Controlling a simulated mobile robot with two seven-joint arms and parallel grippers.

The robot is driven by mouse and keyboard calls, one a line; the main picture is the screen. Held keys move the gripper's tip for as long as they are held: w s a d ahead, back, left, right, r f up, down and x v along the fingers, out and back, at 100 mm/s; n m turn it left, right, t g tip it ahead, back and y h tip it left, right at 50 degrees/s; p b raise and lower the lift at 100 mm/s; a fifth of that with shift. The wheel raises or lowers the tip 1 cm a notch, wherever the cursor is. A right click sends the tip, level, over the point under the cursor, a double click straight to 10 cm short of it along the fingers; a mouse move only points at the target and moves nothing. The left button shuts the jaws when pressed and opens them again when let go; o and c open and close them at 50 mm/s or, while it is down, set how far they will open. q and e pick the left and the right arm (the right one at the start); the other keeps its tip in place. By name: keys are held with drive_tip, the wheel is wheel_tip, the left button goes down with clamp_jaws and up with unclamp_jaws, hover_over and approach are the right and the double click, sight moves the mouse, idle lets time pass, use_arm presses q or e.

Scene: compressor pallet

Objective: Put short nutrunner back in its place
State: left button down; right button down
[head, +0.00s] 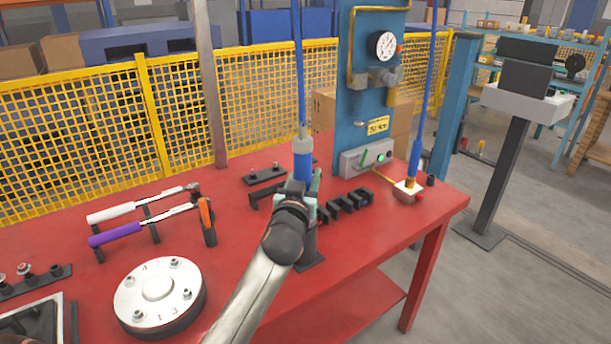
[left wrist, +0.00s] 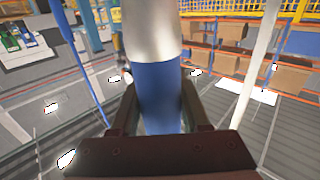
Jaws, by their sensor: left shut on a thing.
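The short nutrunner, a blue tool with a grey top (head: 303,164), is upright above the red table and hangs on a blue hose. My left gripper (head: 303,187) is shut around its blue body. In the left wrist view the blue and silver body (left wrist: 160,95) fills the space between the fingers. A dark holder with a flat base (head: 312,258) stands on the table just below and behind my gripper. My wrist hides the tool's lower end, so I cannot tell whether it sits in that holder. My right gripper is not in view.
A second blue tool (head: 415,160) stands at a white block (head: 407,192) near the table's right corner. A black rack (head: 350,203) is right of my gripper. Torque wrenches (head: 125,231) and a round flange (head: 158,290) lie left. The red table (head: 380,250) is bare at front right.

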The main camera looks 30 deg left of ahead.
use_arm(q)
drive_tip(key=shift+f+b, duration=0.45)
drive_tip(key=c, duration=0.6)
unclamp_jaws()
drive_tip(key=o, duration=0.3)
drive_tip(key=shift+f, duration=0.3)
drive_tip(key=v, duration=1.2)
drive_tip(key=shift+s+d+r+b, duration=0.2)
drive_tip(key=shift+s+b, duration=0.05)
drive_tip(key=shift+b, duration=0.05)
drive_tip(key=shift+f, duration=0.1)
